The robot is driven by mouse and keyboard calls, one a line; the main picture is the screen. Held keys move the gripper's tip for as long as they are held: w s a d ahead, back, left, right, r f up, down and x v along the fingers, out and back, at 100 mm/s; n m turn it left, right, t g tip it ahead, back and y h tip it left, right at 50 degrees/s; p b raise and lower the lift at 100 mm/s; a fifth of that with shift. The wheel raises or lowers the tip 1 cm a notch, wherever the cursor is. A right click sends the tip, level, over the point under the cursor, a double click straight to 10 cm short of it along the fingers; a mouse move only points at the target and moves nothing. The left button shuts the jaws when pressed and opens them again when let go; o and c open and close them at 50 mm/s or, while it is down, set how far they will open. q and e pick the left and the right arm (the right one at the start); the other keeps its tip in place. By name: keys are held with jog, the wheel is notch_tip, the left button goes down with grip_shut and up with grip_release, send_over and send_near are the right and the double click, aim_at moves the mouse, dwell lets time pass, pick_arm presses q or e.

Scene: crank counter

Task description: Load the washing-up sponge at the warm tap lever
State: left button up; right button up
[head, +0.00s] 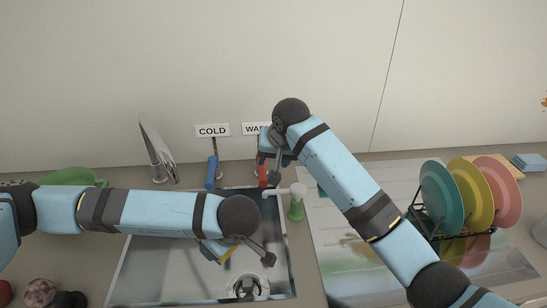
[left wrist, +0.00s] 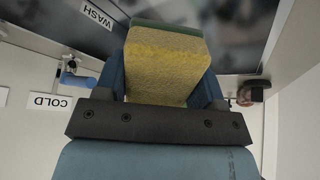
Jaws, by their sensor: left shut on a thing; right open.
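The washing-up sponge (left wrist: 165,70), yellow with a green layer, is between the fingers of my left gripper (left wrist: 168,92), which is shut on it. In the head view a yellow bit of the sponge (head: 227,255) shows under my left wrist, over the sink (head: 180,270). The red warm tap lever (head: 263,173) stands behind the sink, under a partly covered sign starting "WA" (head: 255,128). My right gripper (head: 267,158) is open at that lever; its wrist hides part of it, so contact cannot be told.
The blue cold lever (head: 212,172) stands left of the red one, under the COLD sign (head: 212,131). A chrome piece (head: 160,155) rises behind the sink. A green bottle with a white pump (head: 296,209) is close to my right arm. A plate rack (head: 450,236) stands right.

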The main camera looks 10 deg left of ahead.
pick_arm(q)
jog(key=s+d+r+p, duration=0.1)
jog(key=s+d+r, duration=0.1)
jog(key=d+r, duration=0.2)
jog(key=shift+s+d, duration=0.2)
jog(key=shift+s, duration=0.05)
dwell(0.5)
dwell(1.0)
